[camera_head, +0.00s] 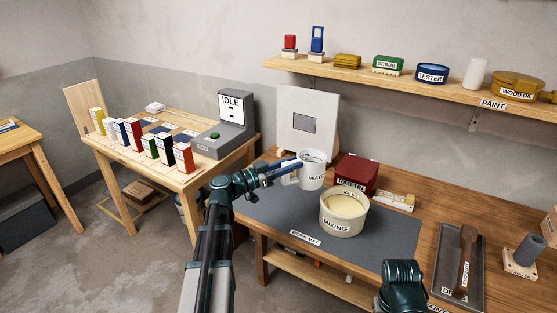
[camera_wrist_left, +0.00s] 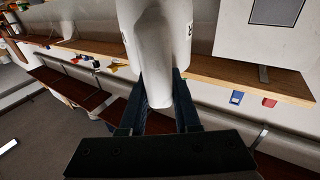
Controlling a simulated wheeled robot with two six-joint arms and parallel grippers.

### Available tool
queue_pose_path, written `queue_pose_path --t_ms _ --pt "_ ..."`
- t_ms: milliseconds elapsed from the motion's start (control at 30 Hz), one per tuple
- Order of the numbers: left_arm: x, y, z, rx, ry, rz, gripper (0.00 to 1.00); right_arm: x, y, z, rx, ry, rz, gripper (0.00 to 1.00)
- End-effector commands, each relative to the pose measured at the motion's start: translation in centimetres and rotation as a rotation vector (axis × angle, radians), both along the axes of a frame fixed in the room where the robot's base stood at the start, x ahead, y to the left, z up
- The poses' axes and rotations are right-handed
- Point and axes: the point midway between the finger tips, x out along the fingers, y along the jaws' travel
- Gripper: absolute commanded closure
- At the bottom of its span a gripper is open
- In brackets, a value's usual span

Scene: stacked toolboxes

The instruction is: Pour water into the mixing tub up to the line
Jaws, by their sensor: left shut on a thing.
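The white water jug (camera_head: 313,183) stands roughly upright at the back of the work mat, behind and left of the mixing tub. My left gripper (camera_head: 297,163) is shut on the jug at its left, handle side. In the left wrist view the white jug part (camera_wrist_left: 160,50) sits between the fingers (camera_wrist_left: 161,100). I cannot tell whether the jug's base touches the mat. The cream mixing tub (camera_head: 341,227) stands upright on the mat, with pale yellowish contents inside. Its fill line is too small to make out.
The dark work mat (camera_head: 275,222) is clear left of the tub. A grey tray (camera_head: 455,275) lies at the right. A loaded shelf (camera_head: 350,75) runs above.

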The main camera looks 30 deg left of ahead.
Motion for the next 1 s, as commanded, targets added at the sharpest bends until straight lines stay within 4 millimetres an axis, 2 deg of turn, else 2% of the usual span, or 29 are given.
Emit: queue_pose_path --t_ms 100,300,767,1000 --pt "-1.7 -2.1 1.4 -0.012 -0.026 -0.126 1.0 0.0 0.0 0.9 0.0 0.0 0.0 0.5" --pt "-3.5 -3.8 2.3 -0.019 -0.052 -0.245 1.0 0.0 0.0 1.2 0.0 0.0 0.0 0.5" --pt "-3.9 -4.1 2.3 -0.017 -0.052 -0.263 1.0 0.0 0.0 1.2 0.0 0.0 0.0 0.5" --pt "-3.9 -4.0 0.7 0.032 -0.001 -0.263 1.0 0.0 0.0 1.1 0.0 0.0 0.0 0.5"
